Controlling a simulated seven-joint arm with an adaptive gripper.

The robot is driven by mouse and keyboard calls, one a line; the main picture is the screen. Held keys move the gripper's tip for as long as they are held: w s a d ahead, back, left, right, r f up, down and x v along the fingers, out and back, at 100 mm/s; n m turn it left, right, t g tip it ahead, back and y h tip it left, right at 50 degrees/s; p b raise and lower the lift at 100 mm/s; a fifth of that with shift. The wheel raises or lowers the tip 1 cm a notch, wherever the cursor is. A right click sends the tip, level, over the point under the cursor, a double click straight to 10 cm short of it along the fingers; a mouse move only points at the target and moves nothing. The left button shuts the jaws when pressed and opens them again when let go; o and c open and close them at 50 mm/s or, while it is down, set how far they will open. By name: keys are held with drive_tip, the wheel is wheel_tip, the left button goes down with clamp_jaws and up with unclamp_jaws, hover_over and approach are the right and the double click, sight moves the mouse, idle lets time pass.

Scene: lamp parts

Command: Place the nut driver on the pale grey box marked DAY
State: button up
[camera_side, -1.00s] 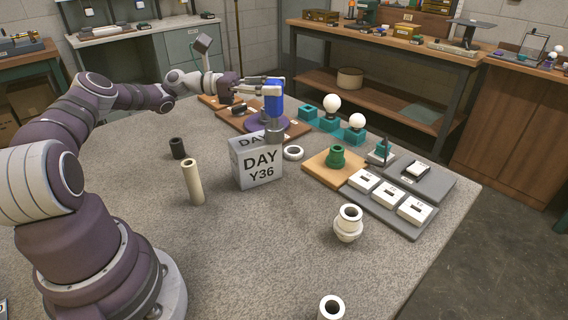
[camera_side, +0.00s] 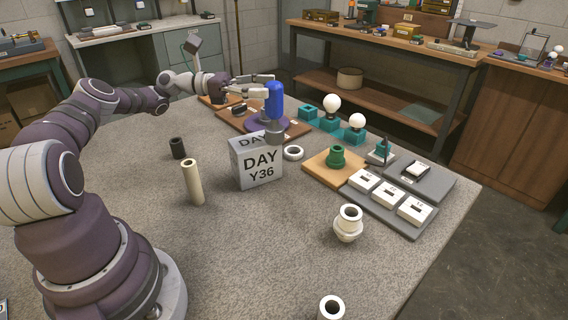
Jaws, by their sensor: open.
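The nut driver (camera_side: 274,103) has a blue handle and a grey metal lower end. It stands upright at the right end of the top of the pale grey box (camera_side: 259,167), which is marked DAY Y36. The exact contact between the driver's lower end and the box top is too small to tell.
A purple disc (camera_side: 256,123) on a brown board lies behind the box. A white ring (camera_side: 293,153) is close to its right. A black tube (camera_side: 177,148) and a cream tube (camera_side: 193,182) stand at left. The table front is mostly clear.

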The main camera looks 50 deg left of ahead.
drive_tip(key=v, duration=1)
drive_tip(key=w+d+r+m+g, duration=0.1)
drive_tip(key=d+r+m+g, duration=0.35)
drive_tip(key=d+m, duration=0.35)
drive_tip(key=w+d+r+m+g, duration=0.1)
drive_tip(key=d+r+m+g, duration=0.2)
drive_tip(key=d+m+g, duration=0.45)
drive_tip(key=s+d+f+m+g+y, duration=0.1)
drive_tip(key=s+d+m+y, duration=0.15)
drive_tip(key=d, duration=0.35)
drive_tip(key=s+d+f+m+g+y, duration=0.1)
drive_tip(key=s+d+y, duration=0.1)
drive_tip(key=d+y, duration=0.3)
drive_tip(key=s+d+f+m+t+y, duration=0.1)
drive_tip(key=s+f+m+y, duration=0.2)
drive_tip(key=s+f, duration=0.1)
drive_tip(key=s+a+m+t+y, duration=0.3)
drive_tip(key=s+a+m+t, duration=0.1)
drive_tip(key=a, duration=0.5)
drive_tip(key=s+t, duration=0.1)
drive_tip(key=t, duration=0.1)
drive_tip(key=shift+a+t, duration=0.15)
drive_tip(key=shift+t, duration=0.25)
drive_tip(key=shift+o, duration=0.5)
drive_tip(key=shift+r, duration=0.1)
